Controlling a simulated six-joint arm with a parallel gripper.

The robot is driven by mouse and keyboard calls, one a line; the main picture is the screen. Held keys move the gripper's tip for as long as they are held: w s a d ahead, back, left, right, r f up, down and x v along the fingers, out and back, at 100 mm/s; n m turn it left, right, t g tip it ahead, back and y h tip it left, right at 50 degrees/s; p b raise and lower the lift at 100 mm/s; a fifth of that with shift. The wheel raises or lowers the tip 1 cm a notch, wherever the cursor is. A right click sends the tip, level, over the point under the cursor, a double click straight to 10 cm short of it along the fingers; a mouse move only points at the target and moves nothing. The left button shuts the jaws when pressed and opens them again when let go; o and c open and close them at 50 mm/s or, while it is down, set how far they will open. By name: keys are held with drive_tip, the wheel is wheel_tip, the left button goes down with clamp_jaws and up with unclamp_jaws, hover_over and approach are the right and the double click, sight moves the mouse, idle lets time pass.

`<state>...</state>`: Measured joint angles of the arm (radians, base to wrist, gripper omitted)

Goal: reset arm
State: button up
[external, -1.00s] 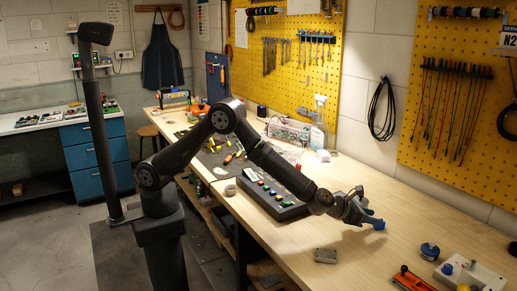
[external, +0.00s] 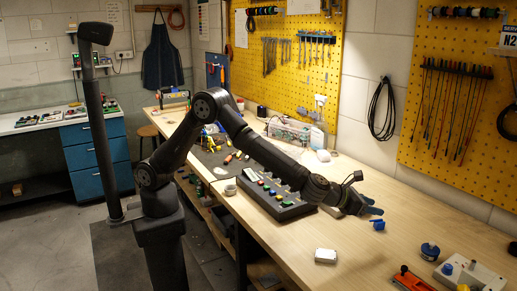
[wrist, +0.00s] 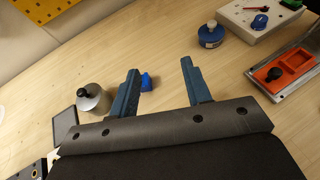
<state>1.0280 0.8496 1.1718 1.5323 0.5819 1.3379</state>
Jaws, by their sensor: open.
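My gripper (external: 374,211) is above the bench at the right, open and empty. In the wrist view its two blue fingers (wrist: 158,78) stand wide apart. A small blue piece (external: 378,225) appears to lie on the bench just below the fingertips. The wrist view shows the blue piece (wrist: 147,82) beside the left finger, which partly covers it; I cannot tell whether they touch.
A small pale box (external: 325,256) sits near the bench's front edge. A blue pot (external: 429,251), an orange tray (external: 410,280) and a knobbed box (external: 472,276) stand at the right. A black control panel (external: 272,194) lies under my arm. Bare bench (external: 350,235) surrounds the blue piece.

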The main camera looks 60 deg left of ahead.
drive_tip(key=w+a+r+n+t+y, duration=0.1)
drive_tip(key=w+a+n+y, duration=0.3)
drive_tip(key=a, duration=1.1)
drive_tip(key=w+a+r+n+y, duration=0.15)
drive_tip(key=w+a, duration=0.55)
drive_tip(key=a, duration=0.8)
drive_tip(key=s+a+n+y, duration=0.1)
drive_tip(key=a+n+y, duration=0.1)
drive_tip(key=a, duration=1.2)
drive_tip(key=s+a+n+g+y, duration=0.1)
drive_tip(key=a+n+y, duration=0.1)
drive_tip(key=a, duration=1.2)
drive_tip(key=shift+s+f+y, duration=0.15)
drive_tip(key=shift+s+y, duration=0.2)
drive_tip(key=shift+y, duration=0.2)
drive_tip(key=shift+o, duration=0.3)
